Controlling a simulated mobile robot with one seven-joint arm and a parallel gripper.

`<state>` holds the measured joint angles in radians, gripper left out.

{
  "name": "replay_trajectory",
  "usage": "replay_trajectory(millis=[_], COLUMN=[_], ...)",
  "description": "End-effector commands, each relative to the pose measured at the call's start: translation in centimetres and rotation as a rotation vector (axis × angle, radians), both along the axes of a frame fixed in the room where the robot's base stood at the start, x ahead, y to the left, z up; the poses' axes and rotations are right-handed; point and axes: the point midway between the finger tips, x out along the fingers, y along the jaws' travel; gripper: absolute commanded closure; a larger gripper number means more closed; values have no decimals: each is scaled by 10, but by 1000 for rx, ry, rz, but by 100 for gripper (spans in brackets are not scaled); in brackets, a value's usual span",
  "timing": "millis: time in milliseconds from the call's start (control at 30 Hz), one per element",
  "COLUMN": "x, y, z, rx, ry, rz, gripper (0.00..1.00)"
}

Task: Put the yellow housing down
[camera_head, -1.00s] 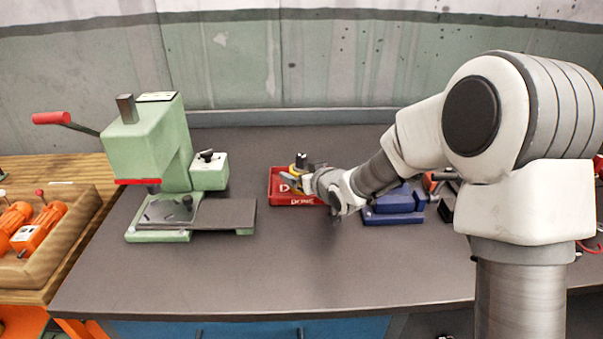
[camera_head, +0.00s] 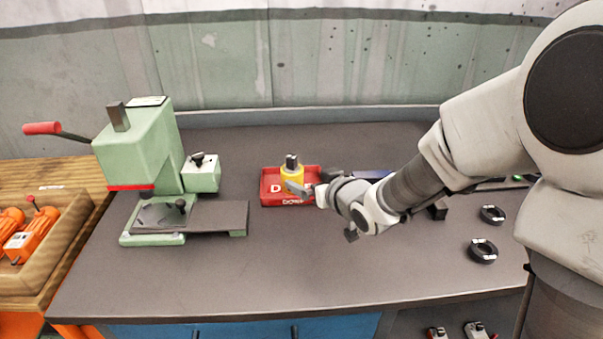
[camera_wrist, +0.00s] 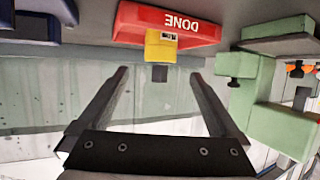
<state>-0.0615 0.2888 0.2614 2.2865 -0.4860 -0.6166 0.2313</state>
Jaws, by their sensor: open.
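The yellow housing (camera_head: 291,178) stands upright in the red tray (camera_head: 268,199) marked DONE. A dark block shows on top of it. My gripper (camera_head: 313,185) is just right of the housing at the tray's right side, and one finger overlaps the housing in the head view. In the upside-down wrist view, the two fingers of my gripper (camera_wrist: 158,75) are wide apart with nothing between them.
A green press (camera_head: 140,155) with a red-handled lever stands left of the tray. A blue fixture (camera_head: 370,175) is partly hidden behind my arm. Two black rings (camera_head: 483,250) lie at the right. The front middle of the bench (camera_head: 290,265) is clear.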

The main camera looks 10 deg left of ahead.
Motion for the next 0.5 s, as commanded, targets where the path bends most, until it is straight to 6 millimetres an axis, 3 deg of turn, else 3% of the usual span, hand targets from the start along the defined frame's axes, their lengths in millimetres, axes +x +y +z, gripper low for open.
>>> replay_trajectory(millis=[367, 500], x=[-12, -12], y=[-9, -22], z=[6, 12], rx=[-1, -36], ry=[-1, 6], rz=[0, -35], gripper=[1, 1])
